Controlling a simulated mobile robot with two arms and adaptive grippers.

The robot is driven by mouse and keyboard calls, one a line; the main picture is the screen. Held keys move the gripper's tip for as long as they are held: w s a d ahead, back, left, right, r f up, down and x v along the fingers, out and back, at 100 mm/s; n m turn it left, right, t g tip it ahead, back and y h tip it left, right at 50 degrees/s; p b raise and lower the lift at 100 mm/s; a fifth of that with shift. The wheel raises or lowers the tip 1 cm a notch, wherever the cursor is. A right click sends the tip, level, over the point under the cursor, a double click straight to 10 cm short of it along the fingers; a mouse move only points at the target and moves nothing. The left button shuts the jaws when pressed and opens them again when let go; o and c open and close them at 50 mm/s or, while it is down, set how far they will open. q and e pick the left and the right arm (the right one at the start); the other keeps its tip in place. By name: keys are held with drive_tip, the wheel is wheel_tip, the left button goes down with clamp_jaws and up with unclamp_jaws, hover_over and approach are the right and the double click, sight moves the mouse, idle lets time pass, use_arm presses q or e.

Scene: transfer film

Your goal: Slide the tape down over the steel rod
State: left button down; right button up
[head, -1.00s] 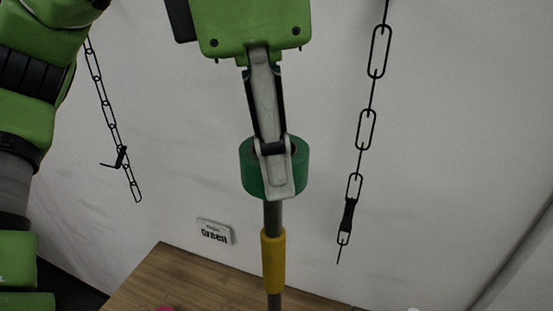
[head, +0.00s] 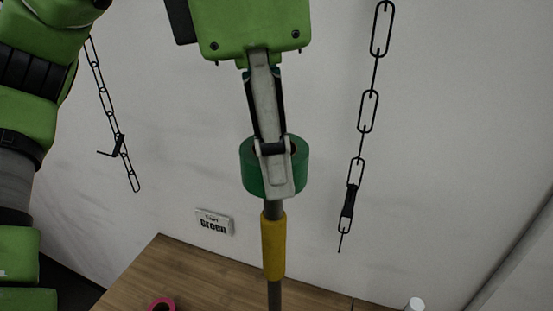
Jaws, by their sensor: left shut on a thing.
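A green roll of tape (head: 249,170) is held in my left gripper (head: 276,180), which points down in the middle of the head view and is shut on it. The grey steel rod (head: 274,295) stands upright directly below the tape, with a yellow sleeve (head: 273,246) around its upper part. The rod's top end is hidden behind the tape and the gripper finger, so I cannot tell whether the tape is around the rod or just above or in front of it. My right gripper is not in view.
A wooden table (head: 190,275) fills the bottom. A pink ring-shaped roll (head: 162,304) lies on it at left, and a white-topped object (head: 414,304) stands at right. Black chains hang at left (head: 113,120) and right (head: 368,110).

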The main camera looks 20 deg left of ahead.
use_arm(q)
drive_tip(key=shift+f, duration=0.35)
drive_tip(key=c, duration=2.2)
unclamp_jaws()
drive_tip(key=shift+s, duration=0.1)
drive_tip(key=shift+o, duration=0.2)
drive_tip(key=shift+s+d+r, duration=0.1)
drive_tip(key=shift+r, duration=0.1)
drive_tip(key=shift+r, duration=0.5)
wheel_tip(320, 180, up, 11)
drive_tip(key=a, duration=0.1)
drive_tip(key=shift+s+f, duration=0.15)
drive_tip(key=shift+s, duration=0.3)
drive_tip(key=shift+a, duration=0.1)
